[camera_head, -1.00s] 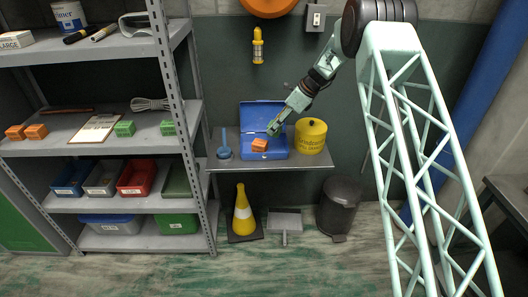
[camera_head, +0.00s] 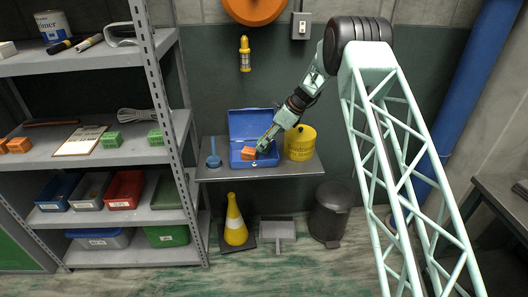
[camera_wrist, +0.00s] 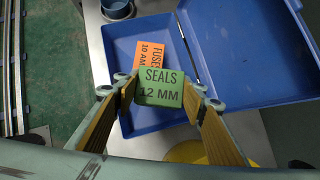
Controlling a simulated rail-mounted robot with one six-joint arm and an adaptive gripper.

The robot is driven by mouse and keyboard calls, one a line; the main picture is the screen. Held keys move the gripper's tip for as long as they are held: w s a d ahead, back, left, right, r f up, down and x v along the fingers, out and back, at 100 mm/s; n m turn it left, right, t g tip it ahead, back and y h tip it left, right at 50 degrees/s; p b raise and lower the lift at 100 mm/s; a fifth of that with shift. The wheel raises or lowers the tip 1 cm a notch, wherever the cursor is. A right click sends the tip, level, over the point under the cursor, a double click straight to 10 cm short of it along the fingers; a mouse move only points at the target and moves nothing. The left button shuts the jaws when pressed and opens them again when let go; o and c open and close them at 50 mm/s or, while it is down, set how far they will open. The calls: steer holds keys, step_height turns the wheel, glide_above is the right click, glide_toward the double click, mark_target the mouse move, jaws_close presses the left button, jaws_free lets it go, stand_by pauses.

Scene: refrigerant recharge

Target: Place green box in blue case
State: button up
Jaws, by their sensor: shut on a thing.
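The green box (camera_wrist: 161,87), labelled SEALS 12 MM, is held between the two fingers of my gripper (camera_wrist: 160,98) in the wrist view. The open blue case (camera_head: 248,122) stands on a small grey table, its lid raised at the back. In the wrist view the green box is over the tray of the blue case (camera_wrist: 122,48); I cannot tell whether it touches the floor. An orange box (camera_wrist: 150,55) labelled FUSES lies in the case, just beyond the green box. In the head view my gripper (camera_head: 265,145) is at the case, right of the orange box (camera_head: 248,153).
A yellow canister (camera_head: 300,143) stands right of the case, and a blue cup-like holder (camera_head: 213,160) stands left. The grey shelf unit (camera_head: 165,90) is close on the left. Two other green boxes (camera_head: 111,140) (camera_head: 156,137) sit on its middle shelf.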

mark_target(265, 149)
steer(key=shift+f+b, duration=0.65)
steer(key=shift+f, duration=1.85)
steer(key=shift+f, duration=0.1)
steer(key=o, duration=0.9)
steer(key=shift+c, duration=0.2)
steer(key=shift+d+r, duration=0.2)
steer(key=shift+r, duration=0.25)
steer(key=p+v, duration=0.2)
steer(key=v, duration=0.9)
steer(key=shift+d, duration=0.1)
steer(key=shift+r, duration=0.15)
